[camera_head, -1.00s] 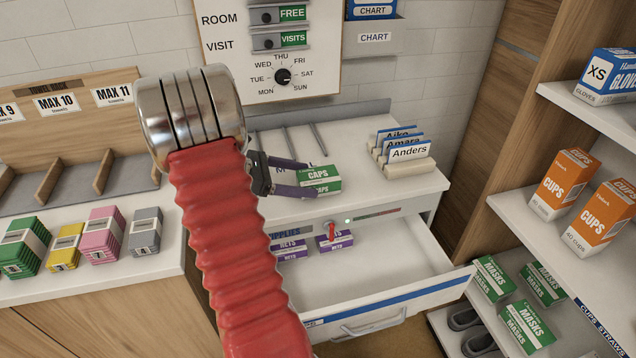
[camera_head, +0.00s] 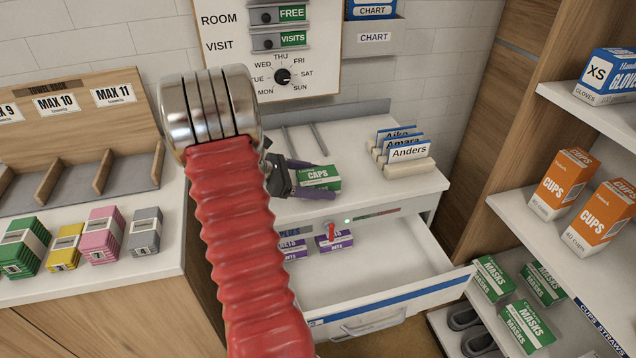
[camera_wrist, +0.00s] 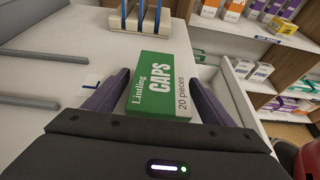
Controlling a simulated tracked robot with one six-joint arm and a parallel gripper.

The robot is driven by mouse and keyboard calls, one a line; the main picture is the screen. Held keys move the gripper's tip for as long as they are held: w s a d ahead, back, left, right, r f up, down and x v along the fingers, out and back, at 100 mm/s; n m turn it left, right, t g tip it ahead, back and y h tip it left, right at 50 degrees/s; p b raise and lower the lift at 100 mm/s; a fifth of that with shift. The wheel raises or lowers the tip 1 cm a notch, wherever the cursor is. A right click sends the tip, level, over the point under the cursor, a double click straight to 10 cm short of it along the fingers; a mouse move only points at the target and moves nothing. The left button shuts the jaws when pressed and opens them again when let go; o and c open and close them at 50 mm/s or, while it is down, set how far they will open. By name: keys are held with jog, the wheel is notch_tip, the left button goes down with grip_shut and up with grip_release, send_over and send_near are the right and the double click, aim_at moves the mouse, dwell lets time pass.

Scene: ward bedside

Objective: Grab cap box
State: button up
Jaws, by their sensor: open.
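The green and white cap box (camera_head: 320,177) lies on the white cabinet top, near its front edge above the open drawer. In the wrist view the cap box (camera_wrist: 161,86) lies between my two dark purple fingers, its lettering facing up. My gripper (camera_head: 326,180) is open, with one finger on each side of the box. In the wrist view the gripper (camera_wrist: 160,92) shows a finger close to each side of the box. I cannot tell whether either finger touches it.
Below, the open drawer (camera_head: 385,300) holds purple nets boxes (camera_head: 334,241). Name cards in a holder (camera_head: 410,165) stand behind right of the box. Grey divider bars (camera_wrist: 30,58) lie to the left in the wrist view. A shelf unit with orange cups boxes (camera_head: 563,183) stands right.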

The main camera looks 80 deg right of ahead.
jog(key=shift+c, duration=0.7)
jog(key=c, duration=1)
